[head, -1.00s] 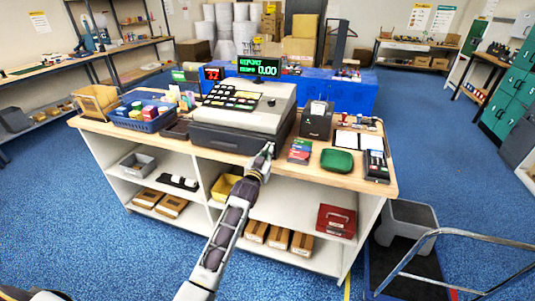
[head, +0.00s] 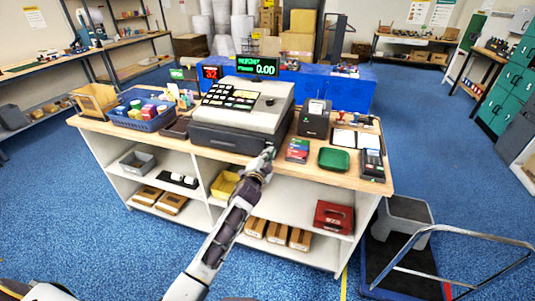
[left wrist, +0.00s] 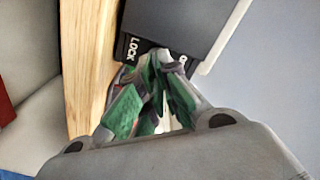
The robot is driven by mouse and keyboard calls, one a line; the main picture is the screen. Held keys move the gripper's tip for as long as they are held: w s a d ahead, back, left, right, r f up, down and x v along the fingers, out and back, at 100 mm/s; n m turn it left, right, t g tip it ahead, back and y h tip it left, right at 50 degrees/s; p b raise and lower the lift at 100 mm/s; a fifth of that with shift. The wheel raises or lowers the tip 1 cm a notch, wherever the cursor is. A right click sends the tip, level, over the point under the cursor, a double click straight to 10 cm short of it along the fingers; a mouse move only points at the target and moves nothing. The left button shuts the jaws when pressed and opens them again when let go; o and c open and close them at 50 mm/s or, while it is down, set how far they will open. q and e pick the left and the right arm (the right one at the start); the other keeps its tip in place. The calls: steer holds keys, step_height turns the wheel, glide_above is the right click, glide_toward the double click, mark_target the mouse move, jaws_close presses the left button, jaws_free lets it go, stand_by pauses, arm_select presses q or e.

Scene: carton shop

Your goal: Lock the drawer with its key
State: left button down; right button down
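The cash drawer (head: 222,139) is the dark box under the grey cash register (head: 240,112) on the counter, and it looks closed. In the left wrist view its dark face (left wrist: 175,22) carries a lock plate (left wrist: 133,48) marked "LOCK", with a second label partly covered. My left gripper (head: 269,152) is at the right end of the drawer front. In the left wrist view its green-padded fingers (left wrist: 160,62) come together at the lock plate. The key is hidden by the fingertips, which appear closed on it. My right gripper is out of view.
The wooden counter top (head: 300,172) runs below the drawer. Right of the gripper are small boxes (head: 297,150), a green tray (head: 334,160), a card terminal (head: 372,165) and a printer (head: 314,120). A blue basket (head: 140,118) stands left. A step stool (head: 405,215) is at right.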

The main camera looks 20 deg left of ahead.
arm_select(q)
steer(key=shift+d+f+m, duration=0.1)
steer(key=shift+f+m, duration=0.1)
steer(key=shift+m, duration=1.6)
steer(key=shift+d+f+m, duration=0.1)
steer(key=shift+f+m, duration=0.1)
steer(key=shift+m, duration=1.6)
steer(key=c, duration=1.9)
jaws_free()
steer(key=shift+c, duration=0.2)
steer(key=s, duration=1.2)
steer(key=shift+a, duration=0.25)
steer(key=shift+n, duration=0.3)
